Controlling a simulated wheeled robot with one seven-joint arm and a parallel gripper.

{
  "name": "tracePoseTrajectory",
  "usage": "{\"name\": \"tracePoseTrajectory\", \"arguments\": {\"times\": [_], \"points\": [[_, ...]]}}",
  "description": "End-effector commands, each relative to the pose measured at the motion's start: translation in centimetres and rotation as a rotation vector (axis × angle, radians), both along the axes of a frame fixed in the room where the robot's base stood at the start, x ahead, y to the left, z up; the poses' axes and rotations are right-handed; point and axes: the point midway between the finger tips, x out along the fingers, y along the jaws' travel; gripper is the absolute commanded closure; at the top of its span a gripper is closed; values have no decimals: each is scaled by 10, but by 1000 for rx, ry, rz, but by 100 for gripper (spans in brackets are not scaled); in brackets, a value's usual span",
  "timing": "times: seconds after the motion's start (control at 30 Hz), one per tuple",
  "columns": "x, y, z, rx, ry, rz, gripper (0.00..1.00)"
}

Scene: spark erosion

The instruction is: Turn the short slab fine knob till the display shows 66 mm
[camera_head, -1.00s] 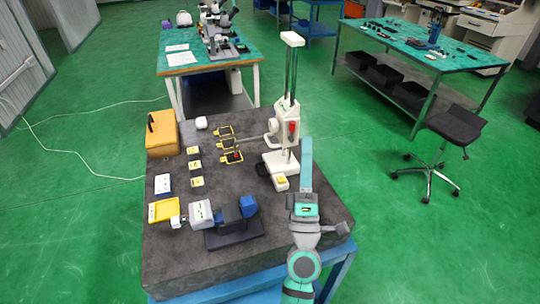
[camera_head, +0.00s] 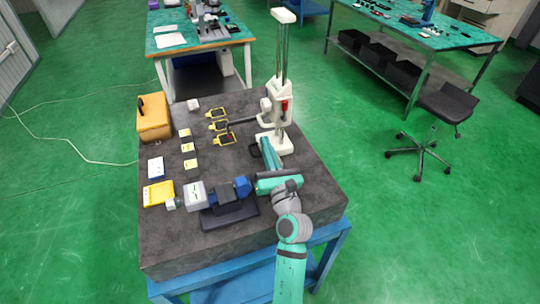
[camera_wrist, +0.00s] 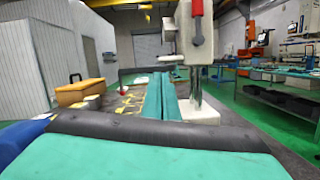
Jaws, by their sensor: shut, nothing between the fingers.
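A white height gauge (camera_head: 282,110) with two upright columns and a red part (camera_head: 284,105) stands at the right back of the dark slab (camera_head: 165,240). A round white knob (camera_head: 266,104) sits on its left side. The gauge also shows in the wrist view (camera_wrist: 197,40), just beyond my fingers. My gripper (camera_head: 264,142) is shut and empty, its teal fingers pointing at the gauge's base; they also show in the wrist view (camera_wrist: 165,77). I cannot tell whether they touch it. No display reading is legible, and I cannot single out the fine knob.
A blue and grey device (camera_head: 228,195) lies at the slab's front, left of my wrist. An orange case (camera_head: 154,118), several yellow-framed pieces (camera_head: 218,126) and labelled cards (camera_head: 158,193) lie to the left. A stool (camera_head: 445,105) stands on the clear green floor at right.

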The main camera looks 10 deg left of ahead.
Motion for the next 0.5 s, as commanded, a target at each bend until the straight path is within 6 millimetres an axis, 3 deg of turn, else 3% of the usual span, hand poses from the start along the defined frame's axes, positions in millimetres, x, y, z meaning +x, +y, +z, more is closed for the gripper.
{"name": "tracePoseTrajectory", "arguments": {"times": [0.2,0.5], "points": [[23,15,7,-1,-1,2,100],[33,20,10,1,0,0,100]]}}
